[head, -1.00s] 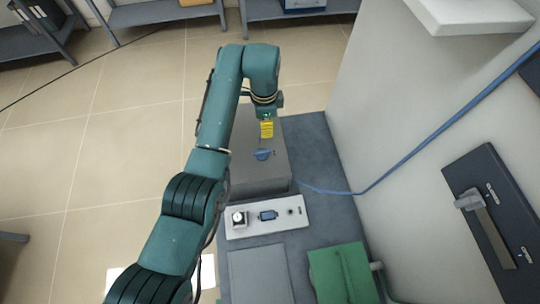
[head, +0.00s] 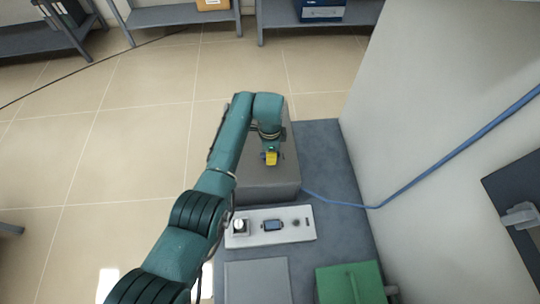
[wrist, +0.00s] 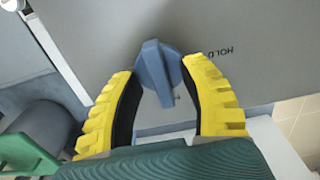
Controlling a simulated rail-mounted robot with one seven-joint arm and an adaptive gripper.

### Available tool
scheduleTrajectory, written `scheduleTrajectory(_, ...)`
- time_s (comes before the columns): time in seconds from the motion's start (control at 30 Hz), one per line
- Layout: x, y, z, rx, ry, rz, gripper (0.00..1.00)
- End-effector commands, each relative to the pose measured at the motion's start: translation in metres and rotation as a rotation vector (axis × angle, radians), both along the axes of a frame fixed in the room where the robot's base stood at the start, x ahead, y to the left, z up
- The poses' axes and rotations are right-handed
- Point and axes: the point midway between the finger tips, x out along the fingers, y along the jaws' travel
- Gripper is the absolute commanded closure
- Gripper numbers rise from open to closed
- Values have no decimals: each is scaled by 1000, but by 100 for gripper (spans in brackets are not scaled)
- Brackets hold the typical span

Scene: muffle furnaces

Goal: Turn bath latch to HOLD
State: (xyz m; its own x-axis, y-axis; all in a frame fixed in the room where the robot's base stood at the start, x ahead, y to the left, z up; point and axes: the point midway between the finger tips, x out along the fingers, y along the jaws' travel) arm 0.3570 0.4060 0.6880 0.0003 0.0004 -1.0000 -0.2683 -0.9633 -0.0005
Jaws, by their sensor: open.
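The bath latch (wrist: 158,72) is a blue-grey pointed knob on the grey face of the bath box (wrist: 95,40) in the wrist view. The word HOLD is printed on that face to the right of the knob. My gripper (wrist: 160,72) has yellow, ridged fingers with dark inner pads. It is open, with one fingertip on each side of the knob; I cannot tell whether they touch it. In the head view my gripper (head: 271,158) is over the grey bath box (head: 262,185), and the knob is hidden behind it.
A pale panel (head: 300,222) with a white knob and a small display lies in front of the box. A green block (head: 350,285) is at lower right. A blue cable (head: 440,165) runs along the white wall (head: 430,100) at right.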

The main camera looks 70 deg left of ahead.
Motion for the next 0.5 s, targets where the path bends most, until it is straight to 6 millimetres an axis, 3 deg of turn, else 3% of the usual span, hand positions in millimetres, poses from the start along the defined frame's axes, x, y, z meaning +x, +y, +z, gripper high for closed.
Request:
scheduleTrajectory(0.27,0,0,-2,0,0,0,58)
scheduleTrajectory(0.5,0,0,-2,0,0,0,100)
